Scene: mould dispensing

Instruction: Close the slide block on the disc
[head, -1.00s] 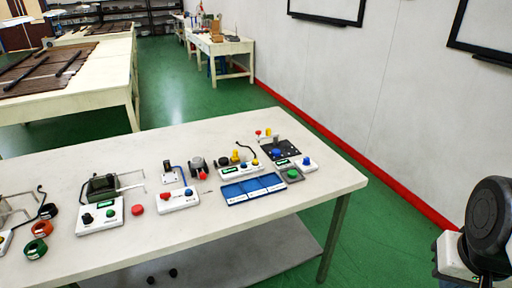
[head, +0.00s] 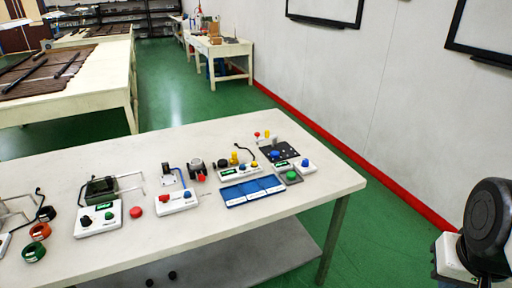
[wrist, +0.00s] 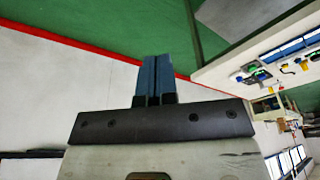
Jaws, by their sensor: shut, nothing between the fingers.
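My gripper (wrist: 158,66) shows in the wrist view with its two blue fingers together and nothing between them. It points at the white wall and green floor, well away from the table. The head view does not show the fingers. Several small devices stand on the white table (head: 130,157) in the head view. Another is a dark round part (head: 196,165) near the middle. I cannot tell which device carries the slide block and disc.
A blue tray (head: 252,190) lies at the front right of the table. A white box with a black knob (head: 98,218) and a red button (head: 136,212) stand to the left. Coloured rings (head: 34,251) lie at the far left. A white wall (head: 400,110) rises behind the right side.

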